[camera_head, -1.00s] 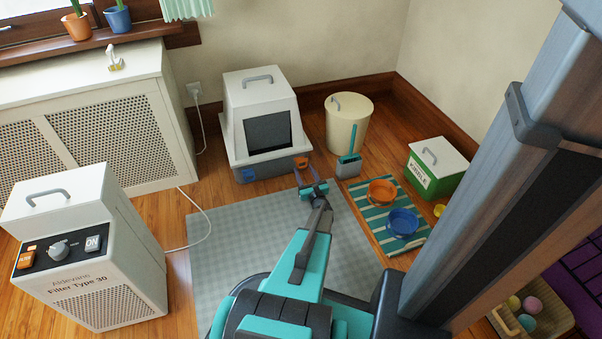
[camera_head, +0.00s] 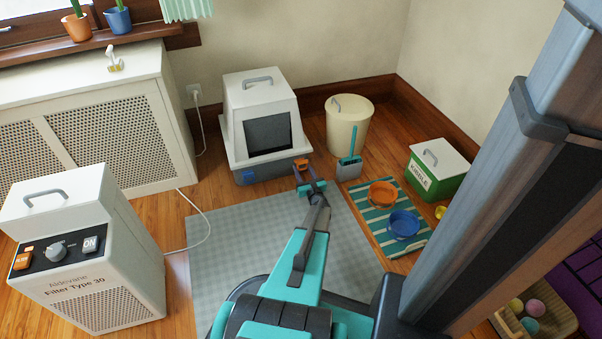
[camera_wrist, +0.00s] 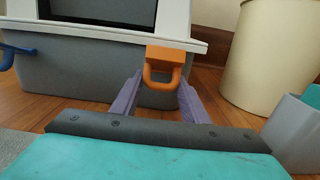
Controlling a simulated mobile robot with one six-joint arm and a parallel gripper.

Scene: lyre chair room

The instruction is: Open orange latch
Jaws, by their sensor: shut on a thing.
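The orange latch (camera_head: 301,164) is at the front right of the grey-and-white litter box (camera_head: 262,128). In the wrist view the latch (camera_wrist: 163,54) shows as a flat plate at the white rim with a loop hanging below it. My gripper (camera_head: 304,176) reaches it from the front. In the wrist view its two purple fingers (camera_wrist: 161,84) stand on either side of the loop and are shut on it. The exact contact at the fingertips is partly hidden. A blue latch (camera_head: 249,176) is at the front left of the box.
A cream bin (camera_head: 348,127) and a teal dustpan set (camera_head: 349,166) stand close to the right of the box. A striped mat (camera_head: 380,220) with orange and blue bowls lies further right.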

